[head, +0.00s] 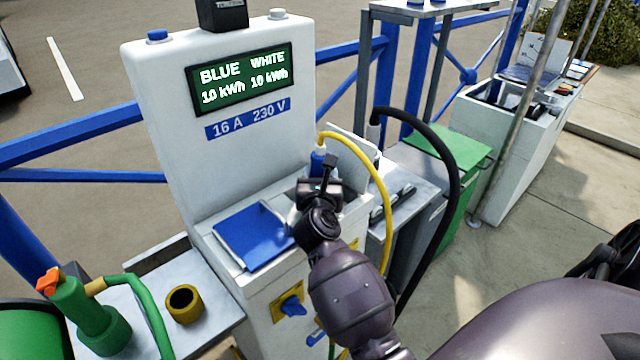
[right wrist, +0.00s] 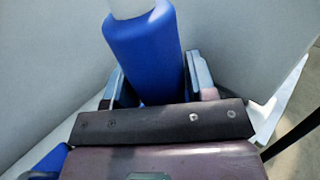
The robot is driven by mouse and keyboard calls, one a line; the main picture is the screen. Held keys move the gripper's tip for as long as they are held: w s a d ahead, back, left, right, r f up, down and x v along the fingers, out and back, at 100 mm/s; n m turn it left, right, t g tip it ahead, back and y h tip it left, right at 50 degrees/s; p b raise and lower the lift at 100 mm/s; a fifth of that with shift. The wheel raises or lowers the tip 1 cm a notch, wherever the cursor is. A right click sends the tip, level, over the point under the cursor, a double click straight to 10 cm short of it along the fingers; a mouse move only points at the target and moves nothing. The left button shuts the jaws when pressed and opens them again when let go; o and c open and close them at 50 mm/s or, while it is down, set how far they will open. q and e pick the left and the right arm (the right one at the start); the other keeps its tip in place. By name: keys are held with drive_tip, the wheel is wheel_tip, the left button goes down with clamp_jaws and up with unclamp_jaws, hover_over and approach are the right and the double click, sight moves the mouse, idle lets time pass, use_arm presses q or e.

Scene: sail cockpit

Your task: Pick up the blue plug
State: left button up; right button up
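The blue plug (head: 318,158) stands upright at the white charging post (head: 165,110), with a yellow cable (head: 378,180) leaving its top. My right gripper (head: 322,176) is at the plug, low on its body. In the right wrist view the plug (right wrist: 145,50) is between the two fingers of my right gripper (right wrist: 160,85), one on each side, with its pale top at the upper edge. The fingers are close to its sides; whether they press on it cannot be made out. The plug's lower end is hidden. My left gripper is not in view.
A blue flap (head: 252,237) lies left of my right gripper. A green plug (head: 85,310) and a yellow ring (head: 184,303) are on the grey shelf at lower left. A black cable (head: 450,180) arches at right, near a green box (head: 445,150).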

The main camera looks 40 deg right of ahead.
sight(320, 144)
drive_tip(key=c, duration=0.6)
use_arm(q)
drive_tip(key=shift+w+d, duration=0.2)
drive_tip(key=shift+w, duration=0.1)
use_arm(e)
drive_tip(key=shift+c, duration=0.2)
drive_tip(key=shift+r, duration=0.5)
wheel_tip(320, 144, up, 7)
drive_tip(key=p, duration=0.3)
drive_tip(key=shift+r, duration=0.15)
wheel_tip(320, 144, up, 12)
drive_tip(key=p, duration=0.3)
drive_tip(key=shift+f+p, duration=0.2)
drive_tip(key=shift+p, duration=0.15)
drive_tip(key=shift+r+p, duration=0.45)
drive_tip(key=shift+r, duration=0.2)
use_arm(q)
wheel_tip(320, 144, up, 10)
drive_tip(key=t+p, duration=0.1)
drive_tip(key=p, duration=0.1)
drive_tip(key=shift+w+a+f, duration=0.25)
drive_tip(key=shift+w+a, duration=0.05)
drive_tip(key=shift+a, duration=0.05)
use_arm(e)
drive_tip(key=shift+r, duration=0.9)
